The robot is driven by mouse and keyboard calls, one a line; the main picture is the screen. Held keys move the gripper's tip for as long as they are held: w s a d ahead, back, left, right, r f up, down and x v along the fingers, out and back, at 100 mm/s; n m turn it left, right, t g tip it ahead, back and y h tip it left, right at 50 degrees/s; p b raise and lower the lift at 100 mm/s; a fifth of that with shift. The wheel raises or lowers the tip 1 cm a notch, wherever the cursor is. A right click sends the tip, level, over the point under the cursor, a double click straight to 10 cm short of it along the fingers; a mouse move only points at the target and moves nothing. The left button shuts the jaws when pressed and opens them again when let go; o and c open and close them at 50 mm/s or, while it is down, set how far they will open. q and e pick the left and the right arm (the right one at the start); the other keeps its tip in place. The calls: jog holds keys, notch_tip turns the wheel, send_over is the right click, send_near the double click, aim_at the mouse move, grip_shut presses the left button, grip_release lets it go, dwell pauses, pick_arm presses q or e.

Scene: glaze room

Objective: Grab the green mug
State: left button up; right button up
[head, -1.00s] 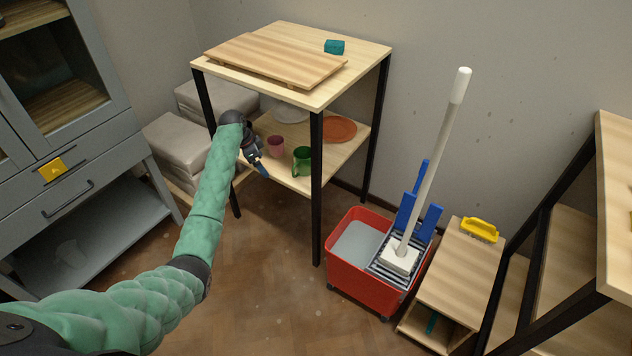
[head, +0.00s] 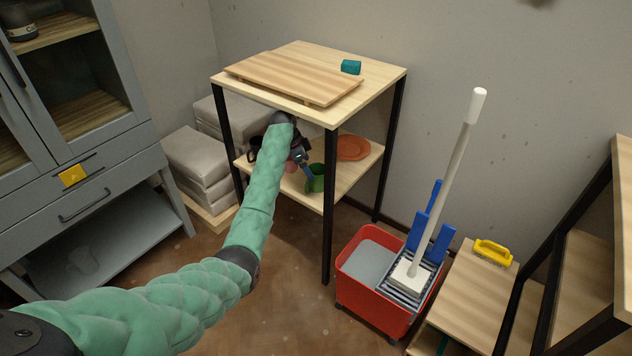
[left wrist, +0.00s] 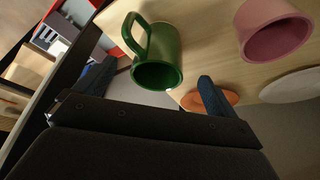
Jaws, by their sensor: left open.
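The green mug (head: 319,180) stands on the lower shelf of the wooden rack, close to its front post. In the left wrist view the green mug (left wrist: 168,54) shows its handle and open rim. My left gripper (head: 307,168) is over the lower shelf, beside the mug, and partly covers it in the head view. In the left wrist view the left gripper (left wrist: 152,88) is open, with its blue fingertips wide apart and the mug just beyond the gap. I cannot tell whether a finger touches it. My right gripper is out of view.
A pink cup (left wrist: 272,32) stands near the green mug. An orange plate (head: 353,148) and a white plate (left wrist: 293,86) lie on the same shelf. The rack's top (head: 300,65) is close above, and its black front post (head: 329,220) stands right of the mug.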

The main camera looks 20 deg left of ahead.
aim_at(316, 171)
pick_arm(q)
jog(key=shift+w+d+f, duration=0.25)
jog(key=shift+d+f, duration=0.25)
jog(key=shift+f, duration=0.25)
jog(key=shift+w+d+f, duration=0.3)
jog(key=shift+d+f, duration=0.2)
jog(key=shift+f, duration=0.3)
jog(key=shift+w+d+f, duration=0.25)
jog(key=shift+d+f, duration=0.25)
jog(key=shift+f, duration=0.25)
jog(key=c, duration=1.3)
